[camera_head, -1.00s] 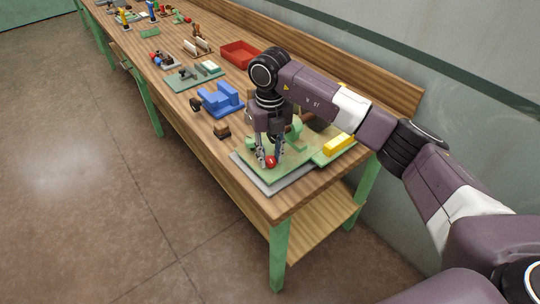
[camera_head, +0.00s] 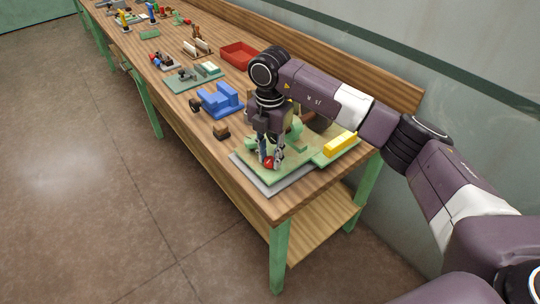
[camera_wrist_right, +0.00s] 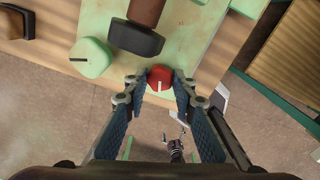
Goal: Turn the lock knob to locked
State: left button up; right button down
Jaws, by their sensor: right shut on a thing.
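The red lock knob (camera_head: 269,163) is on the green drum-sorter board (camera_head: 300,163) at the near end of the bench. In the right wrist view the knob (camera_wrist_right: 160,74) is round with a short white line on its top, running roughly up and down the picture. My right gripper (camera_head: 270,158) points down over the board, shut on the red knob. In the wrist view its blue-padded fingers (camera_wrist_right: 160,86) sit on either side of it. The left gripper is not in view.
A green round knob with a black line (camera_wrist_right: 90,58) and a dark block on a brown shaft (camera_wrist_right: 136,38) are close by. A yellow block (camera_head: 340,144) lies at the board's right. A blue fixture (camera_head: 222,100) and red tray (camera_head: 239,54) stand farther back.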

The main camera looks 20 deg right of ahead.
aim_at(270, 159)
jog(key=shift+r+m, duration=0.15)
jog(key=shift+m, duration=2.05)
jog(key=shift+w, duration=0.1)
jog(key=c, duration=1.6)
grip_release()
notch_tip(270, 159, up, 12)
